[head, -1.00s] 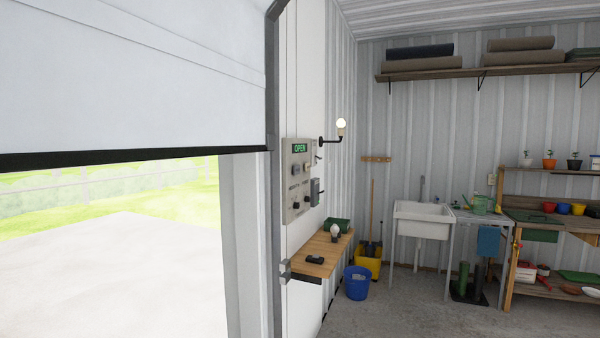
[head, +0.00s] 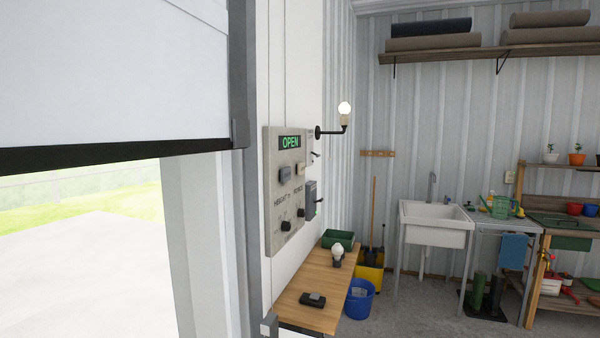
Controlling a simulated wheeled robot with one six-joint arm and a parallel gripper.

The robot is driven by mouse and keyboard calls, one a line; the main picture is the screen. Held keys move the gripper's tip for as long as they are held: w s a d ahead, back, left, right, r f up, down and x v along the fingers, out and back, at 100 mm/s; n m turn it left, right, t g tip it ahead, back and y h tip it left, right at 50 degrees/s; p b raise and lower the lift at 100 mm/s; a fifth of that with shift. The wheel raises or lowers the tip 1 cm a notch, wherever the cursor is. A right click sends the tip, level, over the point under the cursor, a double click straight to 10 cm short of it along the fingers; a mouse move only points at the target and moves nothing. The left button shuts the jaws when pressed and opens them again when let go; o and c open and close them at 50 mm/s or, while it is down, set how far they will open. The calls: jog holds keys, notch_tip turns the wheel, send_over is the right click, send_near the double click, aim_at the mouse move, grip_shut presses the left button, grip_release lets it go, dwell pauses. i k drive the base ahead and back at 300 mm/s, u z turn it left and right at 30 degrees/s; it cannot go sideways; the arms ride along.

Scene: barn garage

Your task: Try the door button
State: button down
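A grey door control panel (head: 286,190) is fixed to the white wall right of the garage door's frame, seen at a steep angle. A small display (head: 290,142) at its top reads OPEN in green. Below it are a dark button (head: 285,173) on the left, a paler one (head: 300,168) on the right, and dark knobs (head: 301,213) under lettering that looks like HEIGHT and FORCE. The garage door (head: 110,75) is partly raised, its black bottom edge above a bright opening. My gripper is not in view.
A wooden shelf (head: 308,290) below the panel holds a dark handheld device (head: 313,299), a light bulb (head: 337,252) and a green tray (head: 338,239). A lit wall lamp (head: 344,108) juts out beyond. A blue bucket (head: 359,298) and sink (head: 434,222) stand farther back.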

aim_at(285, 174)
jog(key=u, duration=0.4)
jog(key=i, duration=1.25)
jog(key=u, duration=0.5)
